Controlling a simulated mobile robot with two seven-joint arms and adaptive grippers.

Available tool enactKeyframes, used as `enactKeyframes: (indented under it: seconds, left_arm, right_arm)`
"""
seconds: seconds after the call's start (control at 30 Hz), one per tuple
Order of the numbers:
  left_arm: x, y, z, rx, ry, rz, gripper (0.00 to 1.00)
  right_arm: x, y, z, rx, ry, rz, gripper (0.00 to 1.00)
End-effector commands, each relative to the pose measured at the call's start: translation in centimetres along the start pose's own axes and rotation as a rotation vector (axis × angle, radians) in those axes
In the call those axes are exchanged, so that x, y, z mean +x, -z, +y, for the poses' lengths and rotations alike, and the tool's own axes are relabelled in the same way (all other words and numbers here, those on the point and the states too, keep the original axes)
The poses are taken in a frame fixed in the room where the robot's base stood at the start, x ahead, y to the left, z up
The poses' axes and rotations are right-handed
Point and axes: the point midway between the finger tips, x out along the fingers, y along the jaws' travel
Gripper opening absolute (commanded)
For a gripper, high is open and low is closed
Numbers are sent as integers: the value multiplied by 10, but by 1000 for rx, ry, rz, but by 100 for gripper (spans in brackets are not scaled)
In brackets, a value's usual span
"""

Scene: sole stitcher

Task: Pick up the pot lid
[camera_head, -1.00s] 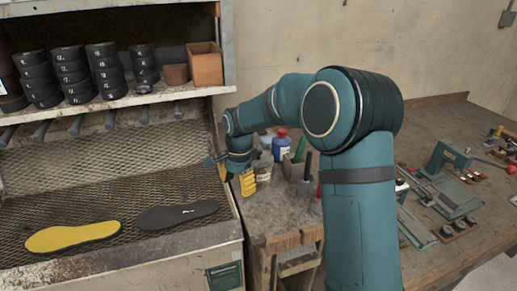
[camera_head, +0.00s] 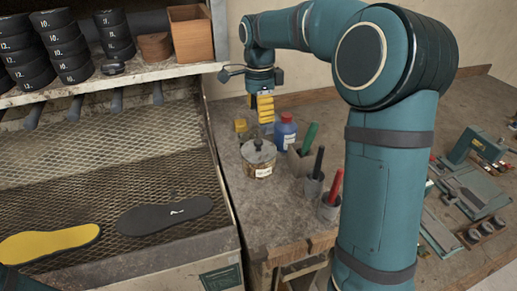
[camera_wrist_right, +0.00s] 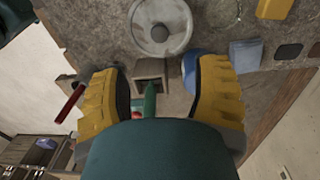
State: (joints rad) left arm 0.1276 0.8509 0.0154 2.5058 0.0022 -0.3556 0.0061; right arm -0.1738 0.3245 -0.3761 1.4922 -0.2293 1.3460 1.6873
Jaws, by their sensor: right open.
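The pot lid (camera_head: 250,155) is a round grey disc with a dark knob. It sits on a small labelled pot (camera_head: 260,171) on the workbench. In the right wrist view the lid (camera_wrist_right: 143,22) shows from above at the top, its knob off the fingertips. My right gripper (camera_head: 265,106) points down with yellow fingers, above and behind the lid, apart from it. In the right wrist view the right gripper (camera_wrist_right: 160,92) is open and empty, with a green-handled tool (camera_wrist_right: 150,98) below between its fingers. My left gripper is out of view.
A blue bottle (camera_head: 285,132) and a yellow item (camera_head: 241,126) stand close by the pot. Holders with green, black and red (camera_head: 335,187) handles stand right of it. A shelf with black rolls (camera_head: 66,47) and a mesh rack with two soles (camera_head: 165,215) are at left.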

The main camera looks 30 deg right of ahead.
Motion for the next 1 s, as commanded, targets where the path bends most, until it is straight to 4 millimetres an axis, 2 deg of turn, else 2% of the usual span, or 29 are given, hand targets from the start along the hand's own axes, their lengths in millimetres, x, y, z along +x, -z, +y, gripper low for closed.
enactKeyframes:
  seconds: [0.03, 0.2, 0.5, 0.8, 1.0]
  left_arm:
    - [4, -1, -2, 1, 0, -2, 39]
    - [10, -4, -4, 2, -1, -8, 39]
    - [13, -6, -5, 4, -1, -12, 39]
    - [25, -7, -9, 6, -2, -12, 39]
    - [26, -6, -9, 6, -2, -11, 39]
  right_arm:
    - [13, 0, 0, 0, -4, 1, 62]
    - [39, 0, 0, 0, -2, 0, 62]
    - [56, -1, 0, -1, -2, 0, 62]
    - [96, -6, 1, 0, -1, 0, 62]
    - [100, -6, 1, -1, 0, 0, 62]
